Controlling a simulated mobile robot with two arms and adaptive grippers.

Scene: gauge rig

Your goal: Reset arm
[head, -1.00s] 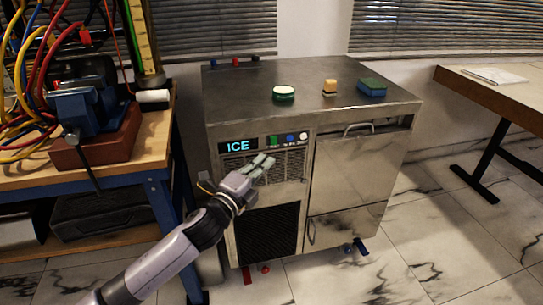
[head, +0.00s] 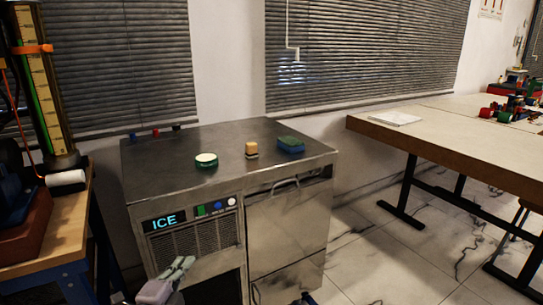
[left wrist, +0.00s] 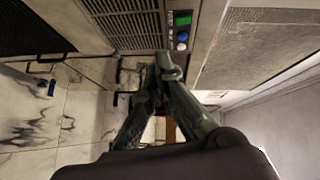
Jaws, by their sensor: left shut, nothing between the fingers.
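My left gripper (head: 180,268) is at the bottom of the head view, in front of the ice machine's (head: 283,236) left part, below its lit ICE display (head: 165,222). Its fingers are closed together with nothing between them. In the left wrist view the shut fingertips (left wrist: 165,65) show near the machine's green button (left wrist: 183,19) and blue button (left wrist: 183,36). I cannot tell whether they touch the panel. Most of my left arm is out of the head view. My right gripper is in neither view.
On the machine's top stand a round green-and-white tin (head: 206,160), a small tan block (head: 251,150) and a blue-green sponge (head: 290,145). A workbench (head: 62,230) stands at the left. A long table (head: 450,135) with a paper (head: 395,118) stands at the right. Tiled floor lies between.

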